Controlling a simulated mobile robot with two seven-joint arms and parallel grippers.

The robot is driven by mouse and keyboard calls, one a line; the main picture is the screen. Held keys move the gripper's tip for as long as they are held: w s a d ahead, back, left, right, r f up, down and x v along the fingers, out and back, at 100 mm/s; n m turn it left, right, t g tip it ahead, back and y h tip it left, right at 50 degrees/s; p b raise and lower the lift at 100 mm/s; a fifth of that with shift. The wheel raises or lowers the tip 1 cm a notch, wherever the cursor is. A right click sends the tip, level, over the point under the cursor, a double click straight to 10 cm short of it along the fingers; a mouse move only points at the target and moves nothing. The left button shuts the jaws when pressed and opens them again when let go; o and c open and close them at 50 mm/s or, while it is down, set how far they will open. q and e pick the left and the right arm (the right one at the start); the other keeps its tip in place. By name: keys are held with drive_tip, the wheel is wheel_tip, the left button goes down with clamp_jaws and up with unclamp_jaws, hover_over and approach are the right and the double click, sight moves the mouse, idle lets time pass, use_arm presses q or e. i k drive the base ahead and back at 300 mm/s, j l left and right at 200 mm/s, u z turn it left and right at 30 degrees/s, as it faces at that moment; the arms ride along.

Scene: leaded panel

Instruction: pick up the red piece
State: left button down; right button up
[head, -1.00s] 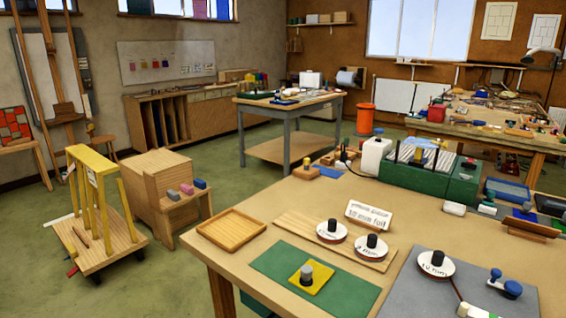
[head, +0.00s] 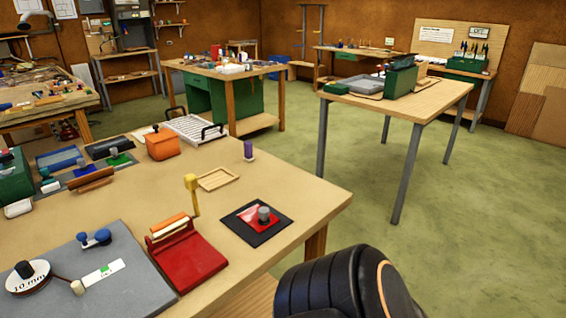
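The red piece (head: 259,221) is a flat red pane with a grey knob (head: 263,214) standing on it. It lies on a black square mat (head: 245,232) near the right front edge of the wooden table (head: 320,190). No gripper shows in the head view. A black rounded arm link of mine with an orange line fills the bottom right, in front of the table edge.
Left of the red piece stand a red tool with a yellow-knobbed lever (head: 188,260) and a small wooden tray (head: 218,179). A purple-topped peg (head: 248,150) and an orange block (head: 161,144) are behind. Green floor (head: 470,230) is open to the right.

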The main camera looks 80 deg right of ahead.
sight(257, 212)
drive_tip(key=z, duration=2.2)
